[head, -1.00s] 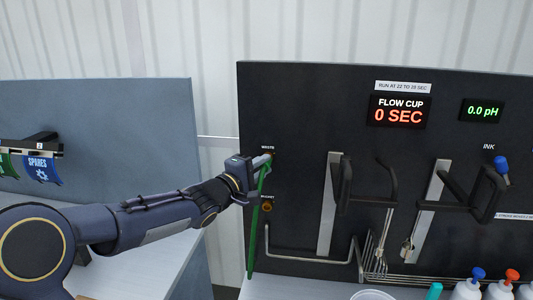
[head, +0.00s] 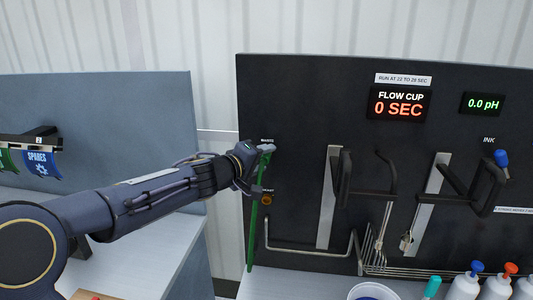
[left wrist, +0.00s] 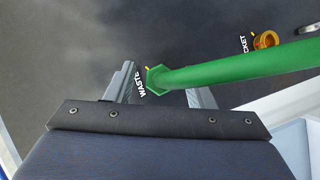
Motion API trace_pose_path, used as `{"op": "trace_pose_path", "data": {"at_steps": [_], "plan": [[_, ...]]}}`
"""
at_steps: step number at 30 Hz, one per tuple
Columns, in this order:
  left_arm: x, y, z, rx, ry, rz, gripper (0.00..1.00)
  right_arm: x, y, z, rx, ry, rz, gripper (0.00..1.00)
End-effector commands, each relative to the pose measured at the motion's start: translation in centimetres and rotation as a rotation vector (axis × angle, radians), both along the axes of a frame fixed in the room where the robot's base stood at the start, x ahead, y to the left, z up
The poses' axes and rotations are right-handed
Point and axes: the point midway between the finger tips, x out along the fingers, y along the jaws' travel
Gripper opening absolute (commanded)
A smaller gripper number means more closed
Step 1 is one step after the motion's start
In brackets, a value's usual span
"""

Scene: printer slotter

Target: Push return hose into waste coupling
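The green return hose (head: 254,225) hangs down the dark panel, its top end at the WASTE label. In the left wrist view, the hose (left wrist: 240,66) ends in a green hex collar (left wrist: 156,79) beside that label. The waste coupling is hidden behind the collar, and I cannot tell how deeply the hose sits. My left gripper (head: 264,168) is at the hose's top end. In the left wrist view, the left gripper's fingers (left wrist: 160,91) stand apart, with the collar between them in the picture and the hose crossing over the right finger. My right gripper is out of view.
An orange-brass bucket coupling (left wrist: 266,40) is beside the hose on the panel. Black hooks (head: 372,180) and a wire rack (head: 310,251) project from the panel to the right. Bottles (head: 465,286) and a cup (head: 372,291) stand on the bench below.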

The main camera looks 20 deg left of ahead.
Motion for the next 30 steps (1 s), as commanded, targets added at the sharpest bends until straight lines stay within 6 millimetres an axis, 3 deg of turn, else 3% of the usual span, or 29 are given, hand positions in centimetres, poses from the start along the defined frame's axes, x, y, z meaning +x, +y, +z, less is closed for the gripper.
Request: {"op": "trace_pose_path", "data": {"at_steps": [9,21,30], "plan": [[-0.4,0.2,0.1,0.001,-0.001,0.002,0.48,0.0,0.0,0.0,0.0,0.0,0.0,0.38],[-6.3,1.6,1.3,0.002,-0.002,0.003,0.48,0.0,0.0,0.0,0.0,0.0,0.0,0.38],[-7.6,1.8,1.5,0.005,-0.004,0.005,0.48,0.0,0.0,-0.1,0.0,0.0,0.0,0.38]]}}
